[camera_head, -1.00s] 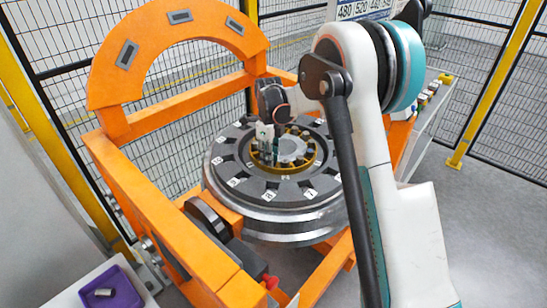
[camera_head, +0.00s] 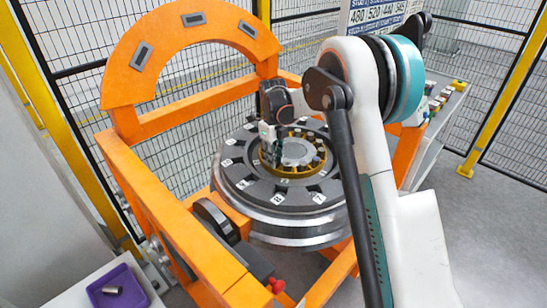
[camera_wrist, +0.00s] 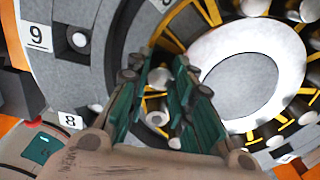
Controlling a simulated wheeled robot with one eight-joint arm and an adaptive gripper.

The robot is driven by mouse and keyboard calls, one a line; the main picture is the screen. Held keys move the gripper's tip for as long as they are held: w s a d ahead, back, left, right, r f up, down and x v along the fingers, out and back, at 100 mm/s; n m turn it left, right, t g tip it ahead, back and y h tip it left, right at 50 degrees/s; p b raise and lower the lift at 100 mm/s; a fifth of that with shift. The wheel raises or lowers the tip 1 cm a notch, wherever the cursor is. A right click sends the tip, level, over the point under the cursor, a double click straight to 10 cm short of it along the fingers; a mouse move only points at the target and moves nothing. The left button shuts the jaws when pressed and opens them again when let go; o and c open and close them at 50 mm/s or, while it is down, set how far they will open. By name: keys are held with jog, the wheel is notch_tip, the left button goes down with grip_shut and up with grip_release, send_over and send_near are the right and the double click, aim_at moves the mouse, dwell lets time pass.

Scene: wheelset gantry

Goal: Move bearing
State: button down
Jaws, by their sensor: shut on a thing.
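The bearing (camera_head: 319,153) has a yellow cage with several metal rollers around a pale centre disc. It sits in the middle of a grey railway wheel lying flat on an orange stand. In the wrist view the bearing's pale disc (camera_wrist: 250,80) is at right of centre. My gripper (camera_head: 275,158) points down at the left side of the bearing. Its green fingers also show in the wrist view (camera_wrist: 165,85), over the cage, shut on a small metal roller (camera_wrist: 159,79) mostly hidden between them. I cannot tell whether this roller touches the cage.
A purple tray (camera_head: 140,297) with a metal cylinder (camera_head: 112,289) stands on a white table at lower left. The orange stand (camera_head: 110,95) arches behind the wheel (camera_head: 245,187). Mesh fencing surrounds the cell. A shelf (camera_head: 432,130) with small items is at right.

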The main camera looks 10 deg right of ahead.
jog(key=c, duration=1.4)
grip_release()
jog(key=shift+o, duration=0.2)
notch_tip(320, 180, up, 12)
jog(key=shift+r, duration=0.1)
